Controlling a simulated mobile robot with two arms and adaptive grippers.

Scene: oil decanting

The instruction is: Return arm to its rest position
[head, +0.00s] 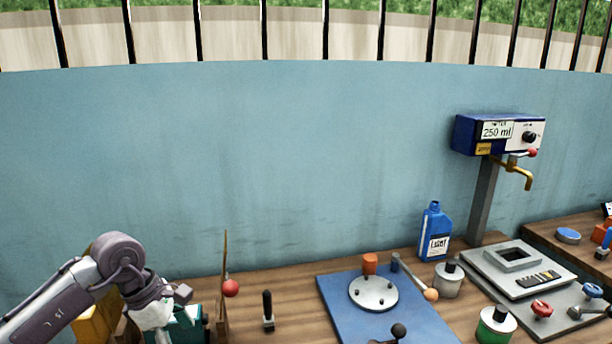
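My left arm comes in from the lower left, and its gripper (176,305) is at the bottom left of the head view. It is over or in front of a teal object (190,327) on the bench; I cannot tell whether they touch. The fingers are small and partly hidden, so their opening is unclear. My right arm and gripper are not in view.
A wooden bench (290,285) runs below a blue wall. A red ball (231,288) by an upright board and a black-handled tool (267,310) are near my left gripper. A blue plate (345,310), blue bottle (435,235) and dispenser (495,133) are farther right.

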